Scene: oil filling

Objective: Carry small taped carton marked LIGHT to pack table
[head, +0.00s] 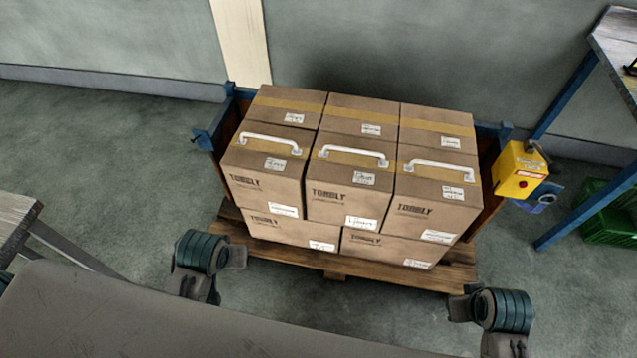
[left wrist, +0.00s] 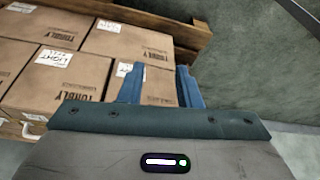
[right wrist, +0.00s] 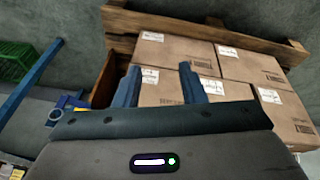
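Taped brown cartons are stacked in two layers on a wooden pallet (head: 440,272). In the left wrist view, one carton (left wrist: 75,80) carries a large label reading LIGHT; I cannot tell surely which it is in the head view. Three front top cartons, left (head: 262,180), middle (head: 345,190) and right (head: 437,200), have white handles. My left gripper (left wrist: 162,80) is open and empty, in front of the stack's left side. My right gripper (right wrist: 158,80) is open and empty, near the right side. Neither touches a carton. I cannot tell which table is the pack table.
Blue posts and brown side panels flank the stack. A yellow box (head: 520,170) is fixed at its right. A blue-legged table (head: 615,45) stands at far right, above green crates (head: 605,222). Another table edge (head: 15,215) shows at left. The floor left of the pallet is clear.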

